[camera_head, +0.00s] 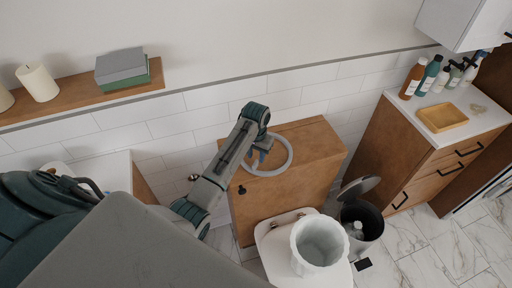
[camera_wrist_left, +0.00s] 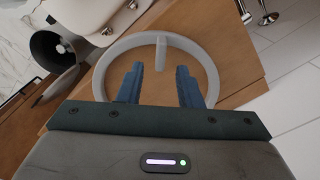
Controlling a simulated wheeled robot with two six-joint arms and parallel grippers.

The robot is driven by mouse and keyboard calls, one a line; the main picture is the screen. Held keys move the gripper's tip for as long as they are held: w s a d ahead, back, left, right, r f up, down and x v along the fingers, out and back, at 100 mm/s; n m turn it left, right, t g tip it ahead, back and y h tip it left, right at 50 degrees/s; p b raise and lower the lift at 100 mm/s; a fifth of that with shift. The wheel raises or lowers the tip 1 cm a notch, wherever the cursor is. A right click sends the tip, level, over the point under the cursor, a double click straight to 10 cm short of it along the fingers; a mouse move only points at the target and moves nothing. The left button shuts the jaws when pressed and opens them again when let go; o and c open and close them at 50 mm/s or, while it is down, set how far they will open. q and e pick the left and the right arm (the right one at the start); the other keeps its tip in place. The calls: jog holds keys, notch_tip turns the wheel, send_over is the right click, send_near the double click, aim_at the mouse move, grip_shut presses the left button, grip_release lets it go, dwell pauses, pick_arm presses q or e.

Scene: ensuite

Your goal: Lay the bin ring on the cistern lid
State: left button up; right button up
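The bin ring (camera_head: 290,155) is a pale grey hoop over the brown wooden cistern lid (camera_head: 312,140). It also shows in the left wrist view (camera_wrist_left: 211,72), with a short tab between my fingertips. I cannot tell for certain whether it rests flat on the lid or sits slightly above it. My left gripper (camera_head: 262,156) is over the ring, pointing down. Its two blue fingers stand apart in the left wrist view (camera_wrist_left: 160,72), open, with no visible grip on the ring. My arm hides part of the ring in the head view. My right gripper is not in view.
A white ribbed bin (camera_head: 320,243) stands on the toilet in front of the cistern. A dark pedal bin (camera_head: 369,220) with its lid raised is beside it. A cabinet (camera_head: 425,160) with bottles and a tray is to the right. A candle shelf (camera_head: 90,103) is at left.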

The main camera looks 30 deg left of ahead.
pick_arm(q)
notch_tip(320, 180, up, 7)
jog(key=b, duration=0.1)
jog(key=shift+f+b, duration=0.15)
jog(key=shift+b, duration=0.2)
